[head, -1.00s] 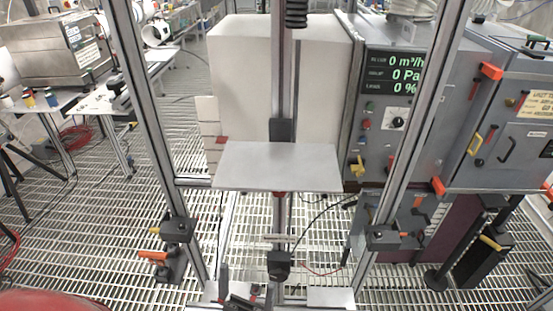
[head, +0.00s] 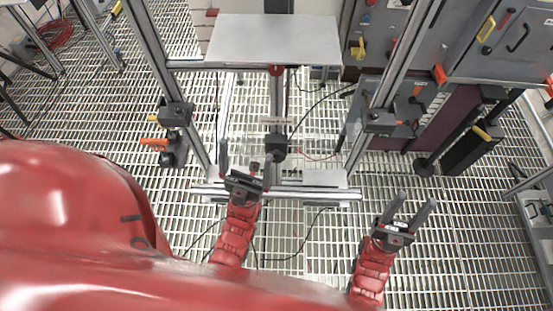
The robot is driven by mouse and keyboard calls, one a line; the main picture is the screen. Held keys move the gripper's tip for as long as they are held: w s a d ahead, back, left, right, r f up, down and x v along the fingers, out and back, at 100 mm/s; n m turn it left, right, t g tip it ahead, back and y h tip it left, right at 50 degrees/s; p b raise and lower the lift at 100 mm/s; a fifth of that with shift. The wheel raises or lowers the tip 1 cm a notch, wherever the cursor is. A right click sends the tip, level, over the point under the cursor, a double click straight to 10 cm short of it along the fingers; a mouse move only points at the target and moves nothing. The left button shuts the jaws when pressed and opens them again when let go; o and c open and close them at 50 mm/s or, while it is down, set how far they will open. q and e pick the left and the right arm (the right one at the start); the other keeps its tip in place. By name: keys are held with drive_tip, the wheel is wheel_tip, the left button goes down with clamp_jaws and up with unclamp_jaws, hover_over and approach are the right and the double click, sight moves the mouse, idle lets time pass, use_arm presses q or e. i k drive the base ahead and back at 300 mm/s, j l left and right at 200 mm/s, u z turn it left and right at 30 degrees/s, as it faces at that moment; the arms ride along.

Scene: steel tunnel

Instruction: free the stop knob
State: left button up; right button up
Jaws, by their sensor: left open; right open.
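I cannot tell for sure which part is the stop knob. A black block (head: 275,147) sits low on the central column of the metal frame, and a small red part (head: 276,70) shows under the grey plate (head: 272,40). A black bracket with an orange handle (head: 154,145) is on the left post; another black bracket (head: 379,121) is on the right post. My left gripper (head: 245,154) is open and shows just left of the black block; I cannot tell its distance. My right gripper (head: 416,200) is open and empty, right of the frame.
The frame's lower crossbar (head: 320,192) runs near my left gripper. Grey cabinets (head: 505,45) stand at the right, with a yellow handle and a black upright part (head: 470,145). Open grating (head: 470,240) lies right of my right gripper. Thin cables cross the grating.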

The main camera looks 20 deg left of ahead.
sight(274, 70)
drive_tip(key=l+u, duration=0.35)
drive_tip(key=k+l+u, duration=0.2)
drive_tip(key=l+u, duration=0.15)
drive_tip(key=k+l+u, duration=0.2)
drive_tip(key=l+u, duration=0.15)
drive_tip(key=l, duration=0.15)
